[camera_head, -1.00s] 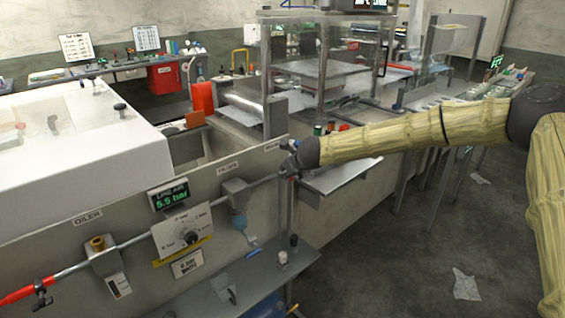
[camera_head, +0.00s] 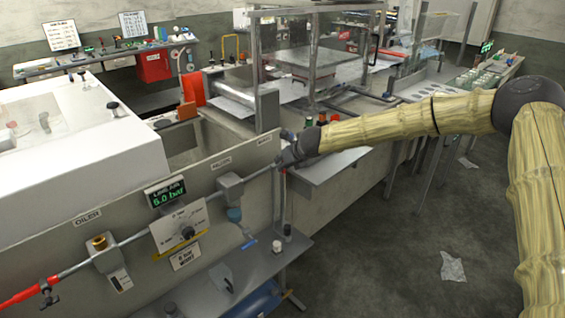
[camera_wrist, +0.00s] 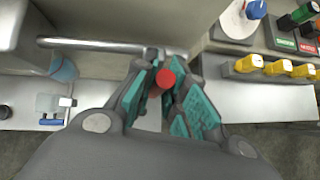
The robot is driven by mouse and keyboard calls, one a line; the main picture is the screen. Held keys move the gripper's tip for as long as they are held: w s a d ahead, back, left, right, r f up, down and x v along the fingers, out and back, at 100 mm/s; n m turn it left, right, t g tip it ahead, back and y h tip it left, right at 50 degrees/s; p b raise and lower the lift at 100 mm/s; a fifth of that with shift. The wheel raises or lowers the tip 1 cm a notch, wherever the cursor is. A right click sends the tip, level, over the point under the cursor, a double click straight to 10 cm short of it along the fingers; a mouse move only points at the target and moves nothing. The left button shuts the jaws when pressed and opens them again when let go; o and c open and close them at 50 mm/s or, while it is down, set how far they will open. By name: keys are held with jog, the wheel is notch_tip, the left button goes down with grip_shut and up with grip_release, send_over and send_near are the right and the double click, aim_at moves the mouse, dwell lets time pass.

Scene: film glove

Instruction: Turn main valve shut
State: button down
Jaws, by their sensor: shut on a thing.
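The main valve shows in the wrist view as a red round-ended handle (camera_wrist: 166,78) between my teal-padded fingers. My gripper (camera_wrist: 165,95) is shut on this handle, and the fingers hide much of the valve. In the head view my gripper (camera_head: 284,160) is at the right end of the grey air pipe (camera_head: 135,238) on the panel, and the valve itself is mostly hidden there. The line air display (camera_head: 165,192) on the panel reads 5.0 bar in green.
A shelf (camera_head: 215,288) lies below. In the wrist view, yellow buttons (camera_wrist: 275,68) are to the right.

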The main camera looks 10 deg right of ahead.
jog(key=c, duration=1.5)
grip_release()
jog(key=shift+d, duration=0.1)
jog(key=shift+o, duration=0.2)
jog(key=v, duration=1.2)
